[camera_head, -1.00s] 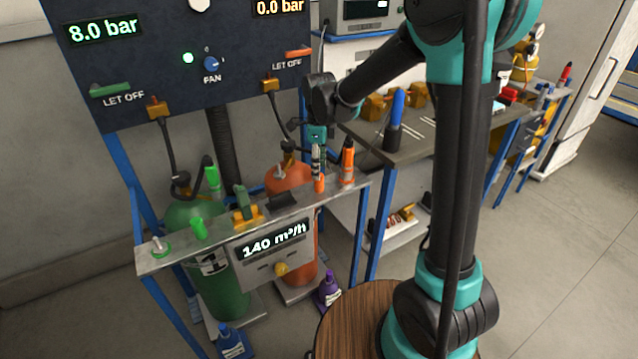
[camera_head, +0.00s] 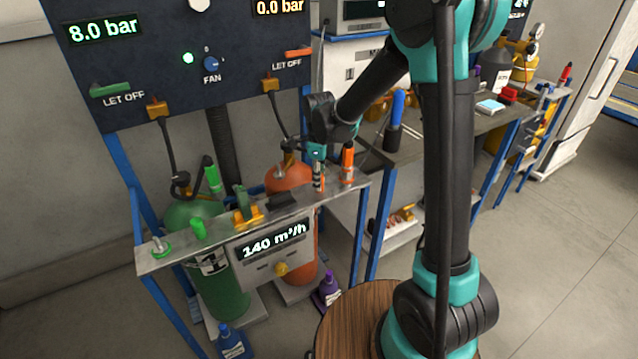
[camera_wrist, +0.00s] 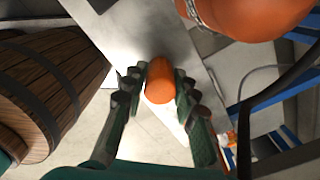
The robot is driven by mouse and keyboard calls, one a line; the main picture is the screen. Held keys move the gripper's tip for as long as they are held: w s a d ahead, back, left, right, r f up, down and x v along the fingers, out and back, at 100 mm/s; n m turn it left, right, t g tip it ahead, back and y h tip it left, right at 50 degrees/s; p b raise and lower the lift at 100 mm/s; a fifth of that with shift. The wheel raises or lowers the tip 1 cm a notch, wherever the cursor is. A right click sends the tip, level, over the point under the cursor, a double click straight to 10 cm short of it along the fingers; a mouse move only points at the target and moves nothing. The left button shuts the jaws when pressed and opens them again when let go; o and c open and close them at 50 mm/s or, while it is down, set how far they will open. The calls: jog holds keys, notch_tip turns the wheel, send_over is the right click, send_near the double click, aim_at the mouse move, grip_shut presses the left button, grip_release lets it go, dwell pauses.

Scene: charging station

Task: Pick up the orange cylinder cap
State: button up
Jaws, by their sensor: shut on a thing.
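The orange cylinder cap (camera_wrist: 160,80) is a small rounded orange piece between my fingers in the wrist view. My gripper (camera_wrist: 161,88) is shut on it, with a ridged dark green finger touching each side. In the head view my gripper (camera_head: 318,178) is over the right part of the metal shelf (camera_head: 222,232), and the cap is mostly hidden by the fingers there. I cannot tell whether the cap still touches the shelf. The orange cylinder (camera_head: 288,178) stands behind the shelf, and its rounded top (camera_wrist: 255,15) shows in the wrist view.
An orange marker-like piece (camera_head: 347,163) stands close to the right of my gripper. Green pieces (camera_head: 199,230) and a yellow clamp (camera_head: 247,217) are further left on the shelf. A dark hose (camera_wrist: 246,120) and a wooden barrel (camera_wrist: 50,75) show in the wrist view.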

jog(key=shift+r, duration=0.1)
jog(key=shift+c, duration=0.5)
notch_tip(320, 180, up, 20)
dwell(1.0)
